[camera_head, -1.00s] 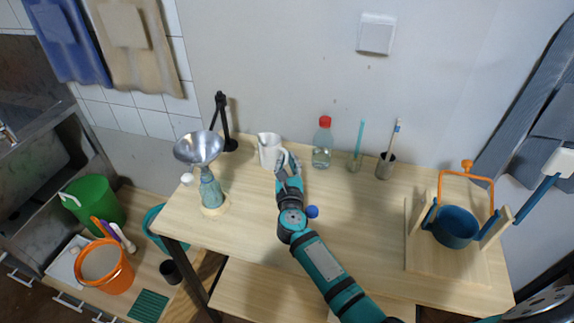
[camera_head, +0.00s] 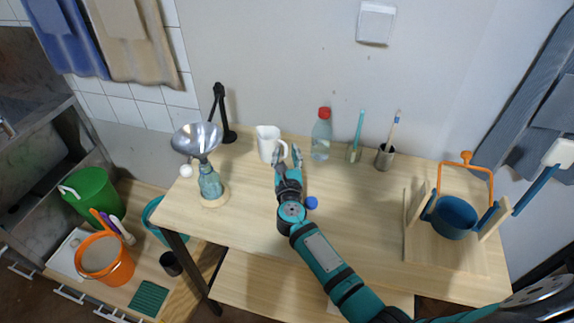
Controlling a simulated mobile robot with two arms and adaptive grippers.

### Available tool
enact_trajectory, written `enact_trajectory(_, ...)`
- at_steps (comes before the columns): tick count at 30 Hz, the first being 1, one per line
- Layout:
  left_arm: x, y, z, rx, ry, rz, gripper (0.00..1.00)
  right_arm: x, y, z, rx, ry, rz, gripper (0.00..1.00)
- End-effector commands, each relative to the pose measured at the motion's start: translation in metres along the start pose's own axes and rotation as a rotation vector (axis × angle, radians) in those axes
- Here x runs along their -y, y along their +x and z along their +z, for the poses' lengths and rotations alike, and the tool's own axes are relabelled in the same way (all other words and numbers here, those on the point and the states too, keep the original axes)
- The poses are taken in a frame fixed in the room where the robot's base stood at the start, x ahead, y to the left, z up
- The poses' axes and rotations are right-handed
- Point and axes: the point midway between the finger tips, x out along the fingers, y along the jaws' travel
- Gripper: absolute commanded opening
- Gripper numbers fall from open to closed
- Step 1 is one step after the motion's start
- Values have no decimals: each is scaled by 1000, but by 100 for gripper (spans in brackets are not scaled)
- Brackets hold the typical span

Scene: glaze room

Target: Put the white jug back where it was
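The white jug (camera_head: 266,144) stands upright on the wooden table (camera_head: 350,220), towards the back and left of the middle. Its handle is on the right side, facing my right gripper. My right gripper (camera_head: 288,154) is just in front and to the right of the jug. Its two fingers are spread apart, with nothing seen between them. One fingertip is close to the jug's handle; I cannot tell whether they touch. My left gripper is not in view.
Left of the jug are a metal funnel (camera_head: 197,139) on a blue-grey bottle and a black stand (camera_head: 221,115). Right are a red-capped bottle (camera_head: 321,138), a glass (camera_head: 354,153) and a brush cup (camera_head: 385,158). A blue ball (camera_head: 311,203) lies beside my arm. A blue pot (camera_head: 453,218) hangs at right.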

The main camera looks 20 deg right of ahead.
Motion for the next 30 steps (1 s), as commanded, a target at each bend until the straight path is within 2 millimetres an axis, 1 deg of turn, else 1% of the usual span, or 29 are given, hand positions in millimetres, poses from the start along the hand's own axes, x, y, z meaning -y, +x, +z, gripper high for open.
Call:
enact_trajectory(5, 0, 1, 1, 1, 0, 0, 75, 0, -31, -1, -2, 4, 0, 33)
enact_trajectory(12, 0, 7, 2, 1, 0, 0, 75, 0, -84, -2, -2, 3, 0, 33)
enact_trajectory(15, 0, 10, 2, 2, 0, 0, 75, 0, -100, -2, -2, 2, 0, 33)
enact_trajectory(18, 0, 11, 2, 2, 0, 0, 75, 0, -112, -1, -1, 1, 1, 33)
enact_trajectory(21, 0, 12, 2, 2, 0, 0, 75, 0, -118, 0, 0, 1, 0, 33)
enact_trajectory(30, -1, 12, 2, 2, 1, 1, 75, 0, -120, 1, 0, 0, 0, 33)
